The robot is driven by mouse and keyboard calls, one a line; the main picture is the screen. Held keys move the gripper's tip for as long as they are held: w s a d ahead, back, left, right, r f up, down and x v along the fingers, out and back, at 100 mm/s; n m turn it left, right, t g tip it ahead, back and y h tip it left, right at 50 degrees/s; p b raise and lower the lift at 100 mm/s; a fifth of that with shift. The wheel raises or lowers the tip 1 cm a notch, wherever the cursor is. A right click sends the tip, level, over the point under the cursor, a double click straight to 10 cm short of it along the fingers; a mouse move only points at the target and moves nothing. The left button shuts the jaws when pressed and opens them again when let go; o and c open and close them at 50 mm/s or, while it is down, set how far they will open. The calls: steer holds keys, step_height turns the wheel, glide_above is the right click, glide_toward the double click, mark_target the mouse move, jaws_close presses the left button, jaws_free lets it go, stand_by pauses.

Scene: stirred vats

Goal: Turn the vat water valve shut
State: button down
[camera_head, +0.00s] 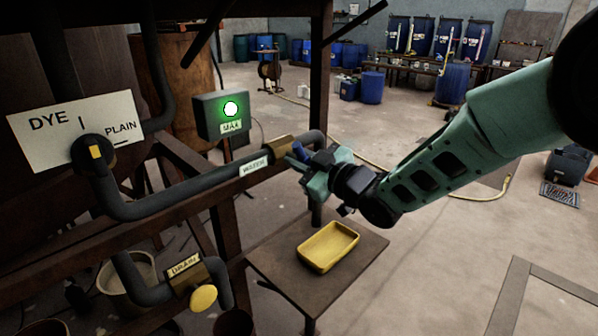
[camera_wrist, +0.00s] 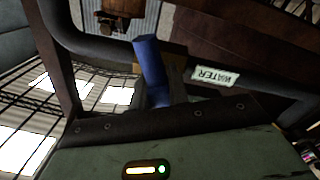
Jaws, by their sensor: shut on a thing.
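The water valve (camera_head: 283,148) is a brass-coloured body on a dark pipe, beside a white WATER label (camera_head: 254,166). Its blue handle (camera_head: 299,151) shows at my gripper's tip. My gripper (camera_head: 305,160) is shut on the blue handle. In the wrist view the blue handle (camera_wrist: 148,58) stands up from between the jaws, and its lower part is hidden by them. It looks crosswise to the pipe there, but I cannot tell its exact angle. The WATER label (camera_wrist: 215,76) is just right of it.
A grey box (camera_head: 221,115) marked MAX shows a lit green lamp. A drain valve (camera_head: 186,274) with a yellow knob sits below. A yellow tray (camera_head: 328,246) lies on a low brown stand under my arm. A DYE/PLAIN sign (camera_head: 62,124) is at left. Open floor lies right.

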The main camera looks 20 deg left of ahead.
steer(key=m, duration=0.1)
steer(key=m+b, duration=0.1)
steer(key=m, duration=0.1)
steer(key=m+b, duration=0.1)
steer(key=shift+f+m, duration=0.25)
steer(key=shift+m, duration=0.05)
steer(key=shift+r+m+b, duration=0.1)
steer(key=shift+m+b, duration=0.65)
steer(key=shift+m, duration=0.65)
steer(key=shift+r, duration=0.1)
steer(key=c, duration=1.3)
jaws_free()
steer(key=b+v, duration=0.4)
steer(key=v, duration=1.3)
steer(key=shift+d, duration=0.2)
steer(key=shift+s, duration=0.1)
